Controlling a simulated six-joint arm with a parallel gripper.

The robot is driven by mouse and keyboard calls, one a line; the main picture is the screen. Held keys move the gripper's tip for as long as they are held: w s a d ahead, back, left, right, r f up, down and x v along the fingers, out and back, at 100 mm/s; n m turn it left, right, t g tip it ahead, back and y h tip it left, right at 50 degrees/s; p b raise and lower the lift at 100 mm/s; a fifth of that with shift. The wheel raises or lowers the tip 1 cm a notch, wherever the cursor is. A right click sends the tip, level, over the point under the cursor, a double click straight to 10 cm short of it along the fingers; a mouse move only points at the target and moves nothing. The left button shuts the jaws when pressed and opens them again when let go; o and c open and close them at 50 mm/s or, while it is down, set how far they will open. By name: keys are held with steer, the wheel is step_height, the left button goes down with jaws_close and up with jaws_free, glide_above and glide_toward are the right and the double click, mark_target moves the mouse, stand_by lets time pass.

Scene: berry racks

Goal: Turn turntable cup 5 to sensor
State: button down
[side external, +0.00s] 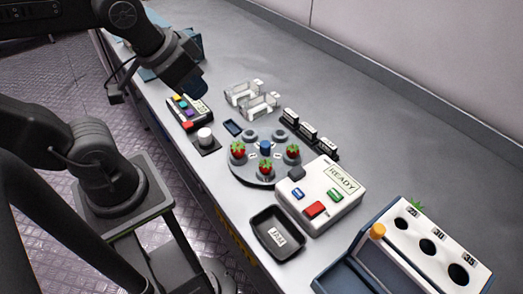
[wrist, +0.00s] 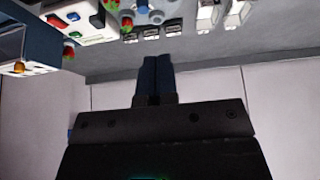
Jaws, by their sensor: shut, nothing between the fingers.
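The round grey turntable (side external: 262,181) stands mid-bench in the side view. Three red berries with green tops sit in cups near its front edge: left (side external: 237,151), middle (side external: 265,167) and right (side external: 292,152). Two cups at its back, left (side external: 250,135) and right (side external: 280,135), look empty. A blue hub (side external: 265,147) stands at its centre. Cup numbers are too small to read. A white box (side external: 325,186) reading READY, with coloured buttons, stands beside it. My gripper (wrist: 158,62) is shut and empty, well away from the turntable; its fingertips are unclear in the side view.
A white knob (side external: 205,136) and a panel of coloured buttons (side external: 188,111) stand left of the turntable. Clear holders (side external: 252,98) and dark labelled blocks (side external: 309,134) stand behind. A black tray (side external: 277,234) and a blue-white sorter (side external: 415,250) are in front. The bench's back strip is clear.

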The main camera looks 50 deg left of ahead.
mark_target(265, 144)
steer(key=c, duration=1.6)
jaws_free()
steer(key=shift+w, duration=0.25)
steer(key=o, duration=0.6)
steer(key=w+g, duration=0.1)
steer(key=w, duration=0.1)
steer(key=w+d+f+g, duration=0.1)
steer(key=w, duration=0.1)
steer(key=w+d+g, duration=0.1)
steer(key=w, duration=0.2)
steer(key=shift+f, duration=0.3)
steer(key=shift+o, duration=0.7)
steer(key=w+d+f+g, duration=0.2)
steer(key=w+f, duration=0.2)
steer(key=w, duration=0.1)
steer(key=shift+n+g, duration=0.3)
step_height(265, 144, down, 14)
steer(key=shift+r, duration=0.1)
jaws_close()
